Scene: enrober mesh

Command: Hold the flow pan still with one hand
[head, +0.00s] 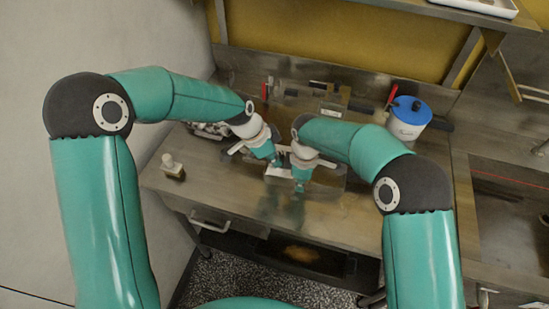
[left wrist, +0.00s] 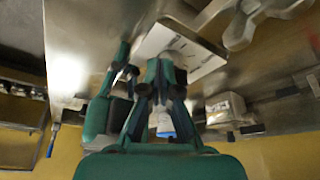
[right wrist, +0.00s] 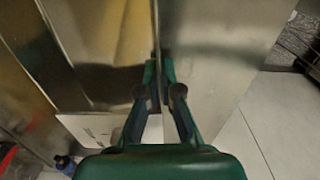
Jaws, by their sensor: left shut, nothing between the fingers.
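The flow pan (head: 328,180) appears as a shallow, shiny metal pan in the middle of the steel bench, partly hidden by my arms. My right gripper (head: 298,188) points down at its near side. In the right wrist view its fingertips (right wrist: 160,70) are close together on the pan's thin metal edge (right wrist: 110,45). My left gripper (head: 277,162) is shut and empty, just left of the right one, above a white plate (head: 279,172). The left wrist view shows the white plate (left wrist: 182,48) beyond the left fingertips (left wrist: 162,72). The mesh cannot be told apart clearly.
A white tub with a blue lid (head: 408,117) stands at the back right of the bench. A small pale block (head: 172,166) sits at the front left. A metal object (head: 210,130) lies at the back left. The bench's front right is clear.

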